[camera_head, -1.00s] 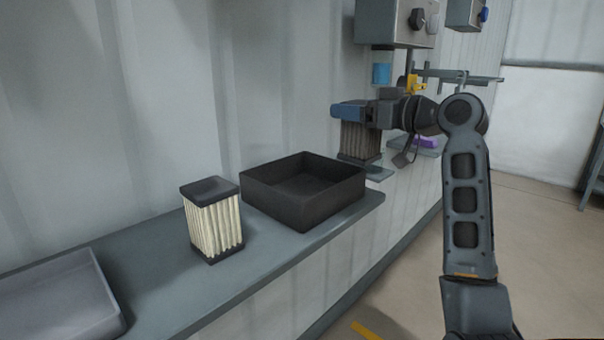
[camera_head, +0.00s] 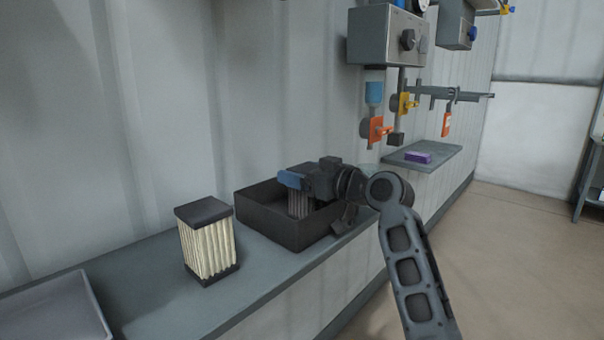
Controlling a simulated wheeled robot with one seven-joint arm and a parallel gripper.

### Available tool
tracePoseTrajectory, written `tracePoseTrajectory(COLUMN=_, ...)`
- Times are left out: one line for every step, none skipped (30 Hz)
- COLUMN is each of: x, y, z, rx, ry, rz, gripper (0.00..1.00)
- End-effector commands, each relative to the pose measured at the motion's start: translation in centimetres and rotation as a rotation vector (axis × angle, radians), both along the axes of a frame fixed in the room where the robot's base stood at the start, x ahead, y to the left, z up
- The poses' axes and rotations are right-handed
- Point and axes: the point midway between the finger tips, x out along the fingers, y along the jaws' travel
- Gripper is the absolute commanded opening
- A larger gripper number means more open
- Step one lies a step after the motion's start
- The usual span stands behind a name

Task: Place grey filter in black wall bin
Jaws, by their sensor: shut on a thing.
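The grey filter (camera_head: 299,205) is a pleated block, upright, with its lower part inside the black bin. My gripper (camera_head: 291,180) is shut on its top and comes in from the right. The black wall bin (camera_head: 270,232) is an open square box on the grey shelf against the wall. The near bin wall hides the filter's base, so I cannot tell whether it touches the bin floor.
A cream pleated filter with black end caps (camera_head: 208,250) stands left of the bin. A grey tray (camera_head: 55,315) lies at the shelf's left end. A small shelf with a purple item (camera_head: 418,157) is behind right. Orange-handled valves (camera_head: 376,130) hang above.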

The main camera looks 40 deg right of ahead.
Motion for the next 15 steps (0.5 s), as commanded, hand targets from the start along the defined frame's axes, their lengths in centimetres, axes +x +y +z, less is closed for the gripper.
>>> tracePoseTrajectory(x=-0.01, y=0.0, z=0.05, rx=-0.001, ry=-0.003, rz=0.0, gripper=0.44)
tracePoseTrajectory(x=0.0, y=0.0, z=0.07, rx=-0.001, ry=-0.003, rz=0.0, gripper=0.44)
tracePoseTrajectory(x=0.01, y=0.0, z=0.1, rx=-0.002, ry=-0.003, rz=0.0, gripper=0.44)
tracePoseTrajectory(x=0.0, y=0.0, z=0.09, rx=-0.002, ry=-0.003, rz=0.0, gripper=0.44)
tracePoseTrajectory(x=0.0, y=0.0, z=0.09, rx=-0.001, ry=-0.003, rz=0.0, gripper=0.44)
tracePoseTrajectory(x=0.0, y=0.0, z=0.08, rx=-0.002, ry=-0.003, rz=0.0, gripper=0.44)
tracePoseTrajectory(x=0.0, y=0.01, z=0.03, rx=-0.001, ry=-0.002, rz=0.0, gripper=0.44)
tracePoseTrajectory(x=0.01, y=0.01, z=-0.07, rx=-0.001, ry=-0.002, rz=0.0, gripper=0.44)
tracePoseTrajectory(x=0.0, y=0.0, z=-0.23, rx=-0.001, ry=-0.002, rz=0.0, gripper=0.44)
tracePoseTrajectory(x=0.0, y=0.0, z=-0.33, rx=-0.001, ry=-0.002, rz=0.0, gripper=0.44)
tracePoseTrajectory(x=0.0, y=0.0, z=-0.42, rx=-0.001, ry=-0.002, rz=0.0, gripper=0.44)
tracePoseTrajectory(x=0.0, y=0.0, z=-0.27, rx=-0.001, ry=-0.002, rz=0.0, gripper=0.83)
tracePoseTrajectory(x=0.01, y=0.0, z=-0.26, rx=-0.001, ry=-0.001, rz=0.0, gripper=0.85)
tracePoseTrajectory(x=0.0, y=0.0, z=-0.26, rx=-0.001, ry=-0.001, rz=0.0, gripper=0.88)
tracePoseTrajectory(x=0.01, y=0.0, z=-0.26, rx=-0.001, ry=-0.001, rz=0.0, gripper=0.92)
